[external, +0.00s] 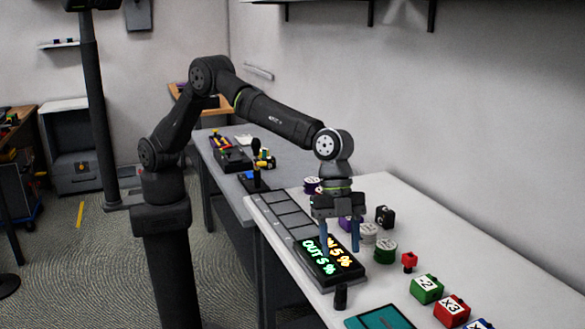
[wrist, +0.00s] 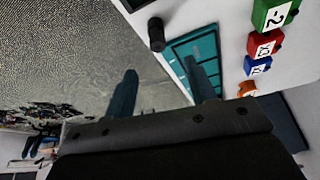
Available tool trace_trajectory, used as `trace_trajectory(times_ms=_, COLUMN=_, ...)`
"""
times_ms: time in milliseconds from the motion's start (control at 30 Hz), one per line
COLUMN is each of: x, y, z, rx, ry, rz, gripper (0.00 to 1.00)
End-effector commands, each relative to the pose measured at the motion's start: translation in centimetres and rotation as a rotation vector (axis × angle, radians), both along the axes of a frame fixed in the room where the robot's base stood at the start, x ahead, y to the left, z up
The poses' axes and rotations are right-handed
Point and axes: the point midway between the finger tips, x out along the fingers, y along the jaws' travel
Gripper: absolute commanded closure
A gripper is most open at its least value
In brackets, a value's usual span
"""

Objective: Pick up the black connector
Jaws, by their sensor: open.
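A small black cylindrical piece (external: 341,296), which looks like the black connector, stands on the near left edge of the white table. It also shows in the wrist view (wrist: 156,34), near the table edge above the fingers. My gripper (external: 339,242) is above the display panel, behind and above the black piece and apart from it. Its two blue fingers are spread with nothing between them; in the wrist view the gripper (wrist: 163,84) is also open and empty. A black cube (external: 385,216) stands farther back, to the right of my gripper.
A panel with lit digits (external: 330,260) lies behind the black piece. A teal tray (external: 380,318) is in front of it. Green (external: 427,289) and red (external: 451,309) labelled blocks stand to the right. Spools, including a green one (external: 385,251), sit beside my gripper.

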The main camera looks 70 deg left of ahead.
Motion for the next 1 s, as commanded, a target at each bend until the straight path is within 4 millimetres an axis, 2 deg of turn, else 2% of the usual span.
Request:
trace_trajectory(times_ms=100, x=-0.2, y=-1.0, z=-2.7, rx=0.002, ry=0.002, rz=0.0, gripper=0.49)
trace_trajectory(times_ms=300, x=-0.5, y=-2.3, z=-5.5, rx=0.0, ry=0.0, rz=0.0, gripper=0.49)
trace_trajectory(times_ms=567, x=-0.7, y=-2.8, z=-6.8, rx=0.0, ry=0.0, rz=0.0, gripper=0.49)
trace_trajectory(times_ms=833, x=-1.3, y=-4.1, z=-10.4, rx=0.001, ry=0.0, rz=0.001, gripper=0.49)
trace_trajectory(times_ms=1000, x=-1.3, y=-4.5, z=-11.1, rx=-0.001, ry=-0.001, rz=0.002, gripper=0.49)
